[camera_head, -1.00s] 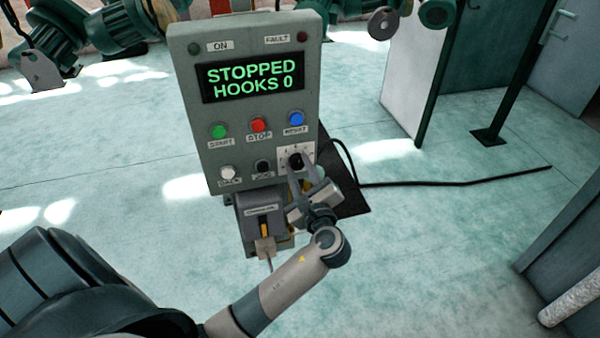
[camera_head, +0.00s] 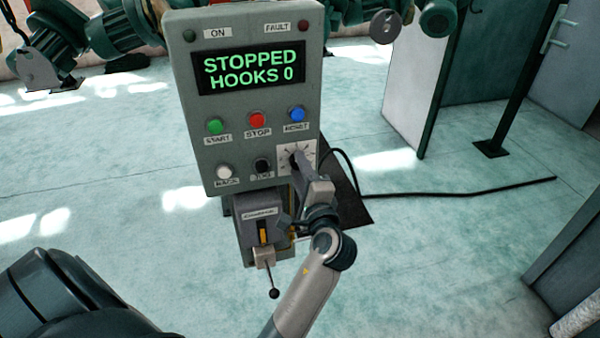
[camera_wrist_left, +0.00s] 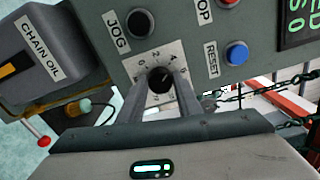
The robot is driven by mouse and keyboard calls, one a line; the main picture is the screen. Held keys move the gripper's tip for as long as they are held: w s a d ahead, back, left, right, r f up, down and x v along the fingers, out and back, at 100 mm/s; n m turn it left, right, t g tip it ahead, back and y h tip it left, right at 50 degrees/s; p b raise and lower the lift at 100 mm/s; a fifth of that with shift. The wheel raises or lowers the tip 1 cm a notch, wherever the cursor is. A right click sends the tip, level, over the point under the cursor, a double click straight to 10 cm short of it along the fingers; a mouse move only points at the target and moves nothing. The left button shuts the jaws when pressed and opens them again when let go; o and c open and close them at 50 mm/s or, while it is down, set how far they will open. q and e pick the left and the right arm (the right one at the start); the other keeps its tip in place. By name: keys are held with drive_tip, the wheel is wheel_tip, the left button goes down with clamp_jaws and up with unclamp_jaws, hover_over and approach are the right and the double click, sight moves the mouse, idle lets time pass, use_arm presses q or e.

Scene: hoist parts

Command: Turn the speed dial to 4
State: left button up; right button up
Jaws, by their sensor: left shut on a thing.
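The speed dial is a black knob on a pale square scale plate (camera_head: 307,152) at the lower right of the grey control panel (camera_head: 205,100). In the left wrist view the dial's black knob (camera_wrist_left: 160,80) sits between my finger ends, with some scale numbers visible around it. My left gripper (camera_head: 297,160) is shut on the knob and hides part of it in the head view. Its fingers also show in the left wrist view (camera_wrist_left: 160,92). I cannot read the pointer's setting with certainty. The display (camera_head: 250,70) reads STOPPED, HOOKS 0. My right gripper is not in view.
Green start (camera_head: 215,126), red stop (camera_head: 257,119) and blue reset (camera_head: 297,114) buttons sit above the dial. White (camera_head: 223,172) and black jog (camera_head: 262,165) buttons are to its left. The chain oil box (camera_head: 262,216) with a lever hangs below. A black cable (camera_head: 460,190) crosses the floor.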

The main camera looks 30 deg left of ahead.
use_arm(q)
drive_tip(key=shift+f, duration=0.15)
drive_tip(key=o, duration=1)
